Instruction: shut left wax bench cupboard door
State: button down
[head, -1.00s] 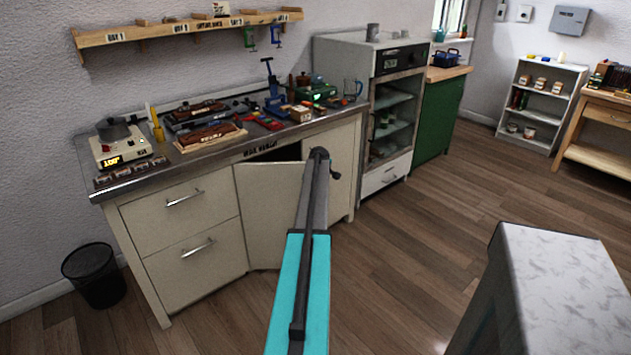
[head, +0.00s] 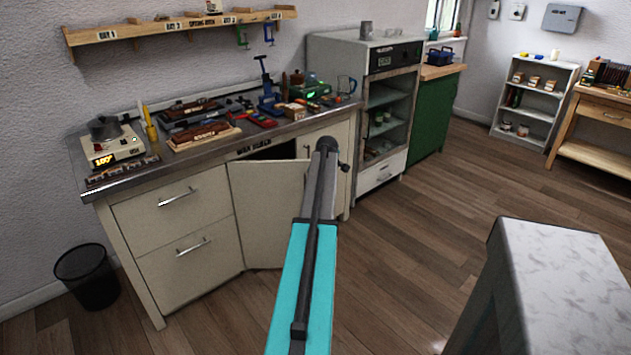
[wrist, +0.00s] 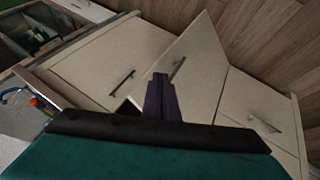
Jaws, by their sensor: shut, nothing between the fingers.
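The left wax bench cupboard door (head: 265,210) is a cream panel standing ajar beside the drawers, with a dark gap above its top edge. In the head view my arm hides its right part. In the wrist view the door (wrist: 190,65) sticks out at an angle, its handle partly seen behind my gripper. My gripper (wrist: 160,78) is shut and empty, in front of the bench close to the door; I cannot tell if they touch. The gripper fingers do not show clearly in the head view. The wax bench (head: 215,148) has a metal edge.
Two drawers (head: 185,225) are shut left of the door. The right cupboard door (wrist: 95,65) looks shut. A black bin (head: 87,278) stands at the left, a white cabinet (head: 385,175) at the right, and a marble-topped block (head: 565,260) near front right. Wooden floor between is clear.

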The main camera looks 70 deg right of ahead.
jog(key=shift+s+a+r, duration=0.2)
jog(key=shift+s+r, duration=0.55)
jog(key=shift+r, duration=0.3)
